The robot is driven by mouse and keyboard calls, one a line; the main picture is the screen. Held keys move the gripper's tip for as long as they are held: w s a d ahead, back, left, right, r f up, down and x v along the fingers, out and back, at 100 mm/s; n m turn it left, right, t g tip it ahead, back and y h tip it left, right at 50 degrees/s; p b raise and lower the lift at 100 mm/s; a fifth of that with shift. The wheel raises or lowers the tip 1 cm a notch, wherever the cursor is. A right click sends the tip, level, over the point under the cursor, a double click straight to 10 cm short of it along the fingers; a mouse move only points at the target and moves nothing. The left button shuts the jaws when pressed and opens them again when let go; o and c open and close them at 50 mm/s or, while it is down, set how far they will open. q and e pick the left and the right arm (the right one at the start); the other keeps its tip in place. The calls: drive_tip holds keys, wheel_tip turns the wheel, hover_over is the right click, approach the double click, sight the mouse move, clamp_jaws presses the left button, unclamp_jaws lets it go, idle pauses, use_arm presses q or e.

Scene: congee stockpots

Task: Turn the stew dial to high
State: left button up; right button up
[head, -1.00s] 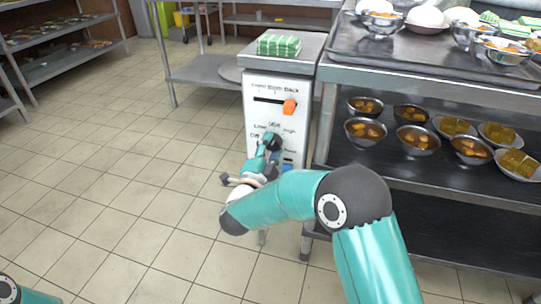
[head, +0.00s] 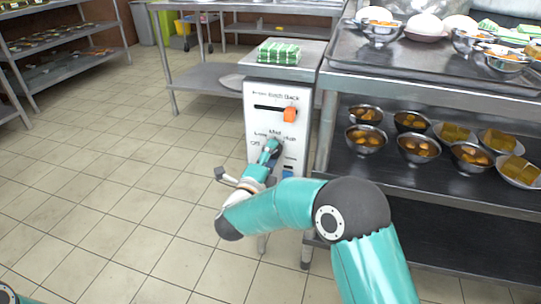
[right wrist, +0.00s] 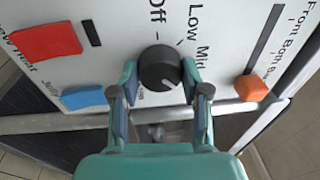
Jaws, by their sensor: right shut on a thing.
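The stew dial is a round dark knob (right wrist: 160,68) on a white upright panel (head: 256,92). In the right wrist view, "Off", "Low" and "Mid" are printed around it. My right gripper (right wrist: 160,75) is shut on the knob, with one finger on each side. In the head view my right gripper (head: 272,147) reaches the panel and mostly hides the knob. The "High" mark is covered in the right wrist view. I cannot tell for sure where the knob points. My left gripper is out of view.
An orange slider (head: 290,115) sits above the dial, and a blue switch (right wrist: 83,97) and a red one (right wrist: 46,42) are on the same panel. A folded green-striped cloth (head: 278,52) lies on top. A steel shelf with bowls (head: 366,138) stands close on the right. Floor is clear on the left.

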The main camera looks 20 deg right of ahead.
drive_tip(key=shift+f, duration=0.3)
drive_tip(key=o, duration=1.1)
drive_tip(key=shift+o, duration=0.2)
drive_tip(key=shift+r, duration=0.1)
drive_tip(key=v, duration=1.2)
drive_tip(key=shift+d, duration=0.1)
